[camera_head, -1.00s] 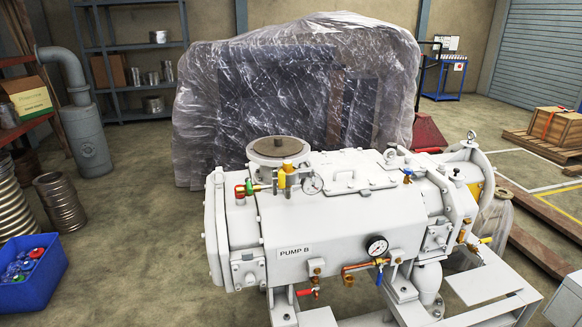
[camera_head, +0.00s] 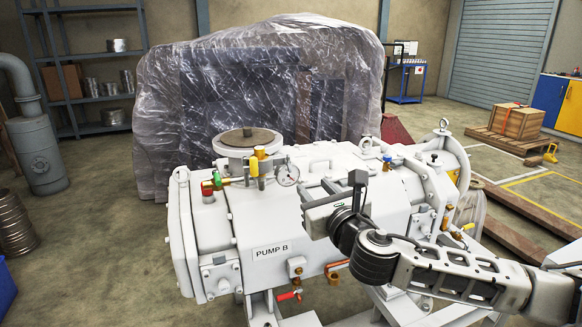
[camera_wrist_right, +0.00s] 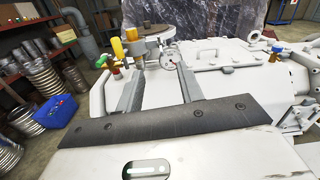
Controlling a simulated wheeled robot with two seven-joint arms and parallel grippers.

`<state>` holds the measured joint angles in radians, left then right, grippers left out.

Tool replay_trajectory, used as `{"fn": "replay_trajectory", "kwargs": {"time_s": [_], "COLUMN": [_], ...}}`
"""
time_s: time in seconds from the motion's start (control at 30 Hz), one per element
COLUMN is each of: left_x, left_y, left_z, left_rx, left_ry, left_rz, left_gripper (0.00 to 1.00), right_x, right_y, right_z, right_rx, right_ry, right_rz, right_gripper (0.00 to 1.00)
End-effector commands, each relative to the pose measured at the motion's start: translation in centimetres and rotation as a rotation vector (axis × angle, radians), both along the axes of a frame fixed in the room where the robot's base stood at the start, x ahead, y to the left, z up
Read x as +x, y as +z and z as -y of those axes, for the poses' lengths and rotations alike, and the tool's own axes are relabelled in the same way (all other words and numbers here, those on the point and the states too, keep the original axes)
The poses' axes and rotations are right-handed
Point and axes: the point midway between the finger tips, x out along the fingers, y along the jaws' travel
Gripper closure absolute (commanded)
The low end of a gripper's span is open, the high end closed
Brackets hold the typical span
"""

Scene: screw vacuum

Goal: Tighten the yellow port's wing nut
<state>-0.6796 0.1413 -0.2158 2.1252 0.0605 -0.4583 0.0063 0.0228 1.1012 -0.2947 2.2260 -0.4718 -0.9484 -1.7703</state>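The yellow port (camera_head: 253,168) is a small upright yellow cylinder on top of the white PUMP B housing (camera_head: 205,235), in front of the round flange. It also shows in the right wrist view (camera_wrist_right: 118,47). Its wing nut is too small to make out. My right gripper (camera_wrist_right: 160,78) is open, its two grey fingers apart with nothing between them. It points toward the yellow port, which is beyond the fingertips and apart from them. In the head view my right arm hangs over the pump's right part, with the fingers hard to see. My left gripper is not in view.
Close to the yellow port are an orange-capped fitting (camera_head: 261,152), a green valve (camera_head: 217,178), a red fitting (camera_head: 208,188), a pressure gauge (camera_head: 288,175) and the round flange (camera_head: 247,140). A plastic-wrapped machine (camera_head: 240,90) stands behind. Open floor lies left of the pump.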

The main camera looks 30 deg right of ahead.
Motion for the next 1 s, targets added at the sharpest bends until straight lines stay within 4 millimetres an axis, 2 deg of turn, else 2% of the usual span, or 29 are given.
{"fn": "replay_trajectory", "kwargs": {"time_s": [0.4,0.6,0.8,1.0], "left_x": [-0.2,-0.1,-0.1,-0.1], "left_y": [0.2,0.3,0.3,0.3], "left_z": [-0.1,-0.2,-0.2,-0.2], "left_rx": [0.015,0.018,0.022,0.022], "left_ry": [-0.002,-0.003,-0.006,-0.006], "left_rz": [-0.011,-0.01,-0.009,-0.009], "left_gripper": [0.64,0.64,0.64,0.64], "right_x": [8.8,12.1,13.7,13.9], "right_y": [0.2,0.0,-0.1,-0.1], "right_z": [2.0,2.8,3.2,3.2], "right_rx": [0.011,0.01,0.008,0.008], "right_ry": [-0.001,0.002,0.003,0.005], "right_rz": [0.002,-0.002,-0.002,-0.003], "right_gripper": [0.63,0.63,0.63,0.63]}}
